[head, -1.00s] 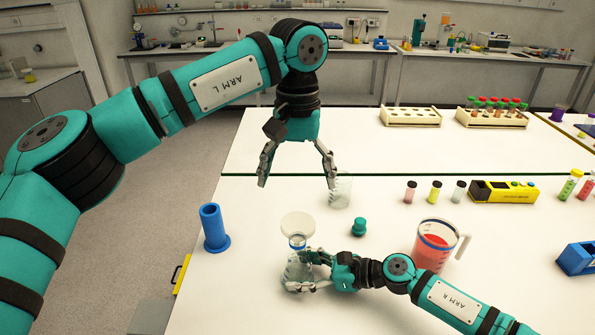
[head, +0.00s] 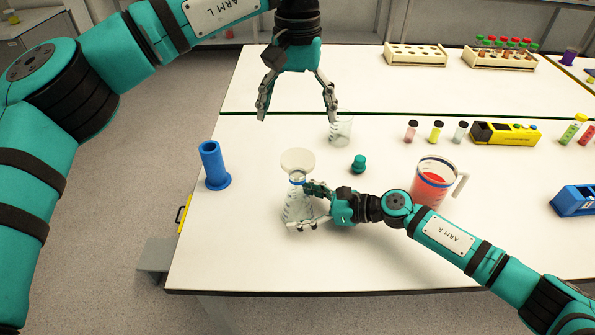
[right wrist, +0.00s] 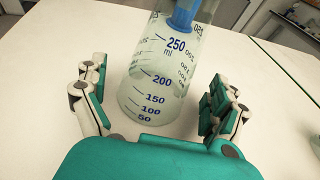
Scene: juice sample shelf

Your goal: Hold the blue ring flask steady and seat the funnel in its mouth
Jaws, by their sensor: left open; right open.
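The clear conical flask (head: 298,208) stands upright near the table's front left. A blue band (head: 297,178) shows at its neck. The right wrist view shows the flask's blue volume marks (right wrist: 155,95). The white, round-topped funnel (head: 297,160) sits directly above the neck and looks upright. How deep its stem goes is hidden. My right gripper (head: 303,207) is open, its fingers on either side of the flask; gaps show in the right wrist view (right wrist: 155,88). My left gripper (head: 297,115) is open and empty, pointing down beyond the funnel and apart from it.
A clear beaker (head: 341,131) stands near my left gripper's right finger. A teal stopper (head: 358,164) and a jug of red liquid (head: 433,184) are right of the flask. A blue cylinder (head: 212,166) stands left. Small vials (head: 436,132) and racks are farther back.

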